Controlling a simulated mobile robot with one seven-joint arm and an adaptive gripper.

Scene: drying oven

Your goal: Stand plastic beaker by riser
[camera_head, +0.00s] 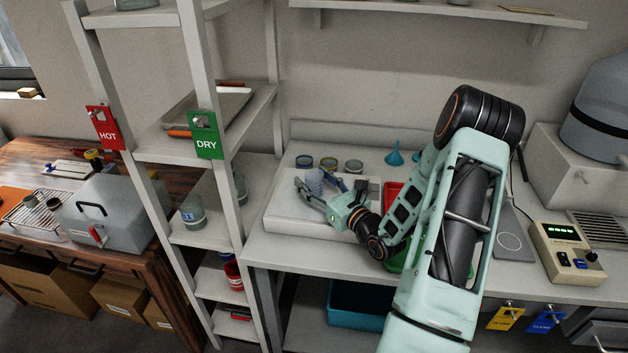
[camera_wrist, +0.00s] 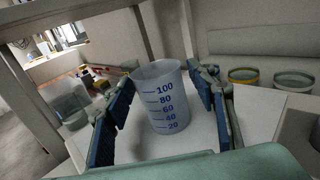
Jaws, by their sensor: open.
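A translucent plastic beaker (camera_wrist: 165,98) with blue graduations is upright between my gripper's two blue-padded fingers in the wrist view. In the head view the beaker (camera_head: 314,182) is small and partly hidden by the fingers, over a low white platform (camera_head: 300,224) that may be the riser. My gripper (camera_head: 319,184) is open around the beaker, with a gap visible beside it at least on the left. Whether the right finger touches it, I cannot tell. The beaker appears to rest on the white surface.
A blue funnel (camera_head: 394,155) and a red tray (camera_head: 392,194) are to the right. A shelf rack (camera_head: 228,150) with DRY and HOT tags rises close on the left. My arm hides part of the bench.

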